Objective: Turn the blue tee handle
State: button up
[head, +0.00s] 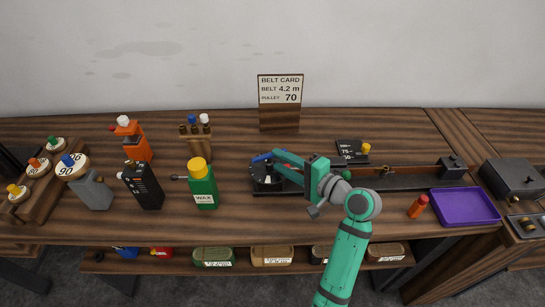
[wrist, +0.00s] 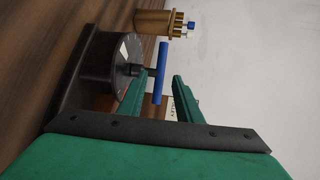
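The blue tee handle (wrist: 161,70) is a straight blue bar on a dark stem, standing out from a round dark dial housing (wrist: 103,57). In the head view the tee handle (head: 262,156) shows partly beside my gripper, above the dark drum (head: 266,177) at the bench fixture's left end. My gripper (wrist: 163,77) is open. Its two green fingers stand apart, with the bar between their tips in the wrist view. The left finger is close to the stem; I cannot tell whether it touches. In the head view my gripper (head: 281,160) reaches in from the right and hides part of the drum.
A belt card (head: 280,89) stands behind. A green wax bottle (head: 202,188) is close on the left, and a peg holder (head: 197,140) is behind it. A dark rail (head: 415,182) runs right, near a purple tray (head: 465,207) and a small orange-red bottle (head: 418,206).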

jog(key=shift+v, duration=2.7)
